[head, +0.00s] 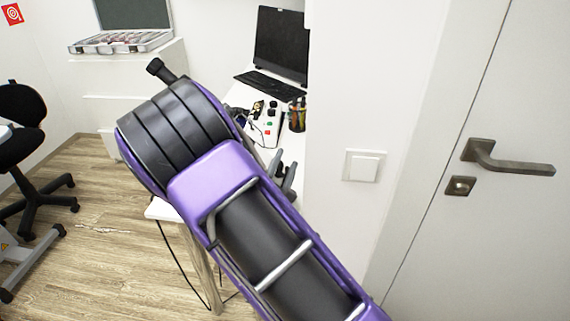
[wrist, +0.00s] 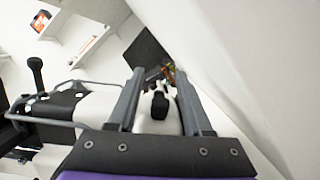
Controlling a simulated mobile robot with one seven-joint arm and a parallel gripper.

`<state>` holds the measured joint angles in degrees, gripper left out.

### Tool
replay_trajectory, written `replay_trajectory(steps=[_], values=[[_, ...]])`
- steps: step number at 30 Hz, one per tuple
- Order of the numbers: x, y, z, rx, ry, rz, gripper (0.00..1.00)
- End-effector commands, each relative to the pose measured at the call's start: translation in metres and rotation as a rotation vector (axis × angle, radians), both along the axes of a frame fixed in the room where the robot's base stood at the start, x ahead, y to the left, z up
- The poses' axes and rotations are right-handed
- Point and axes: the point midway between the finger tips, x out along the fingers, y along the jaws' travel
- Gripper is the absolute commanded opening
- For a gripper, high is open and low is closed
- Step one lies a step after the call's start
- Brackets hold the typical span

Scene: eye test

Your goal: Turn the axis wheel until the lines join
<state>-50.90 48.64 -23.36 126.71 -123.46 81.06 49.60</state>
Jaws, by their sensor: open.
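My gripper (wrist: 160,76) shows in the wrist view with its two grey fingers apart. A black rounded part (wrist: 160,104) shows between the fingers, on or in front of something white. I cannot tell whether it is the axis wheel, and I see no gap or contact clearly. In the head view a white control box (head: 266,125) with black knobs and red and green buttons stands on the white desk (head: 240,95), partly behind my arm. I cannot make out the axis wheel or any lines. My purple and black arm hides much of the desk.
A dark screen (head: 282,45), a keyboard (head: 268,86) and a pen cup (head: 298,114) are on the desk. A wall with a light switch (head: 365,166) and a door (head: 500,120) stand right. A black chair (head: 22,105) and an open case (head: 122,41) are left.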

Motion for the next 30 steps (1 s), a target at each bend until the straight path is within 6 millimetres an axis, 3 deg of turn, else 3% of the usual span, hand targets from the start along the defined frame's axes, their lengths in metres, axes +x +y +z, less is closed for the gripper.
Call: replay_trajectory(steps=[8,21,30], values=[[-0.018,0.008,-0.004,0.001,0.003,0.001,0.5],[-0.115,0.044,-0.021,-0.001,0.003,0.005,0.5],[-0.156,0.059,-0.028,0.0,0.001,0.002,0.5]])
